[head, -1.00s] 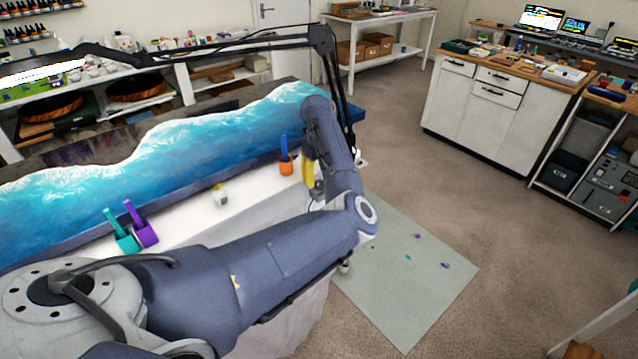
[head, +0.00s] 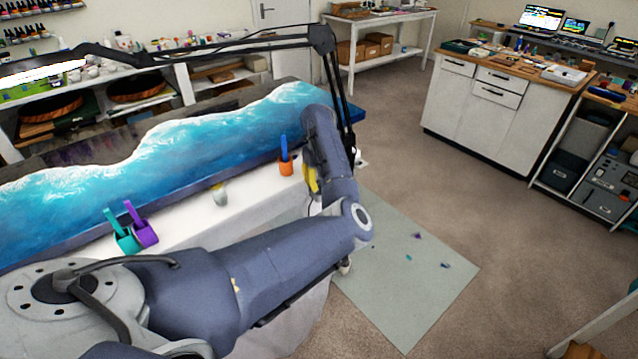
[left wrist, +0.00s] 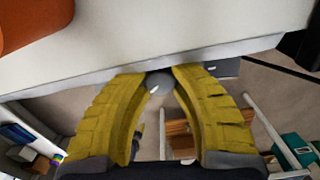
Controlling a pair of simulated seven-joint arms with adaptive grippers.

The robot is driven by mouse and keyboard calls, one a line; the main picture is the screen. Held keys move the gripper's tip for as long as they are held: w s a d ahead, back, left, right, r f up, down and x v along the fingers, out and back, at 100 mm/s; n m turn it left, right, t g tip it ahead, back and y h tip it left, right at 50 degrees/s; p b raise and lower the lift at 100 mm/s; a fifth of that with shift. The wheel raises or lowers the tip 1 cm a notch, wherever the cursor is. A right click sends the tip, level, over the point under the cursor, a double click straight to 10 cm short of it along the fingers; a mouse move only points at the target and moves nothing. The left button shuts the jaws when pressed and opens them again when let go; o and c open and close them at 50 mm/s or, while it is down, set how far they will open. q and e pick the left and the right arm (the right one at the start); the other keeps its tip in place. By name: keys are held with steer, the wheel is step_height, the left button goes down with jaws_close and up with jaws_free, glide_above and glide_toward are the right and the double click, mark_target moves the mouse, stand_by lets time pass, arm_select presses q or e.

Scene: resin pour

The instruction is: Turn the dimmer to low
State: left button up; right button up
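The dimmer knob (left wrist: 158,82) is a small round grey knob with a white mark, at the edge of the white table in the left wrist view. My left gripper (left wrist: 159,74) has its two yellow fingers on either side of the knob, and the tips appear to touch it. In the head view my left gripper (head: 311,179) is at the table's front edge near its right end, partly hidden behind my arm. The knob is hidden there. My right gripper is out of view.
An orange cup (head: 286,167) with a blue stick stands just left of my left gripper. The blue resin slab (head: 190,160) lies behind.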

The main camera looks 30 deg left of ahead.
arm_select(q)
jaws_close()
steer(key=shift+n, duration=0.8)
steer(key=o, duration=0.7)
jaws_free()
steer(key=shift+o, duration=0.2)
steer(key=shift+r, duration=0.1)
